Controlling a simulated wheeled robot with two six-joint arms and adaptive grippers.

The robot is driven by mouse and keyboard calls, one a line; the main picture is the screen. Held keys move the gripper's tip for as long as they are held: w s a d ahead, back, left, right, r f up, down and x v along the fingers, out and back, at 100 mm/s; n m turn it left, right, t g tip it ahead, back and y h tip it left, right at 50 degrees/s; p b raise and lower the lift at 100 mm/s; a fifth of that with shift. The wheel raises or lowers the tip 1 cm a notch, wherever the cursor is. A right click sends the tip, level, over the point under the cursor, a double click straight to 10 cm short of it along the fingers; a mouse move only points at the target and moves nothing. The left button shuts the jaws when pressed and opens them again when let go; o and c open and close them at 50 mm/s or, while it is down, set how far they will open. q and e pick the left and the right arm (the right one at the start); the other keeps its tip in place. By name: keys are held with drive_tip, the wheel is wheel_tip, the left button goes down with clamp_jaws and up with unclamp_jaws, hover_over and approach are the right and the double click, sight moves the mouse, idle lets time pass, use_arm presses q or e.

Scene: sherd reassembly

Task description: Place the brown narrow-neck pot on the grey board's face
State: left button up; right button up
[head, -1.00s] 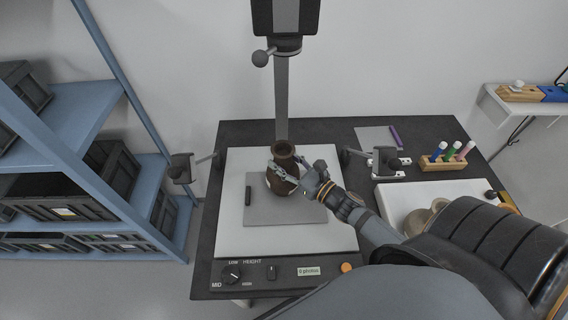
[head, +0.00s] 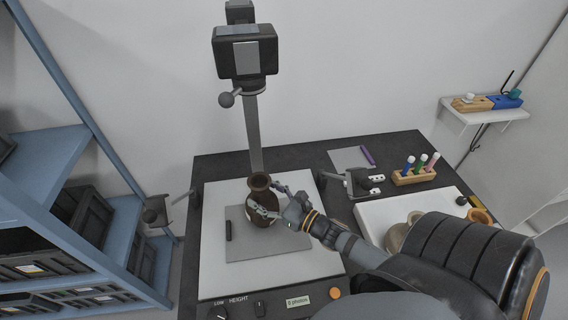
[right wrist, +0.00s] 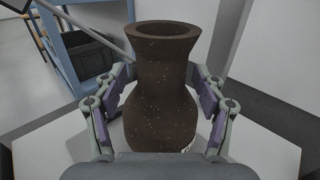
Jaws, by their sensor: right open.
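The brown narrow-neck pot (head: 262,203) stands upright on the grey board (head: 270,247), which lies on the white plate of the photo stand. In the right wrist view the pot (right wrist: 160,95) shows its flared rim and round body. My right gripper (head: 269,207) is around the pot from the right. Its fingers (right wrist: 161,112) are on both sides of the pot, open, with small gaps visible beside the body. The pot's foot is hidden in the right wrist view by the gripper's palm. My left gripper is not in view.
A small black bar (head: 228,231) lies at the board's left edge. The camera column (head: 253,130) rises behind the plate. A lamp (head: 363,183) and a wooden pen rack (head: 414,176) stand to the right. A white tray (head: 375,213) holds other pots. Blue shelving (head: 50,160) stands left.

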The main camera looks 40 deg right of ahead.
drive_tip(key=s+p, duration=0.2)
drive_tip(key=s+d+r+p, duration=0.1)
drive_tip(key=shift+s+d, duration=0.1)
drive_tip(key=shift+s, duration=0.05)
drive_tip(key=p+v, duration=0.2)
drive_tip(key=v, duration=0.5)
drive_tip(key=shift+f, duration=0.4)
drive_tip(key=shift+s, duration=0.1)
drive_tip(key=shift+f, duration=0.1)
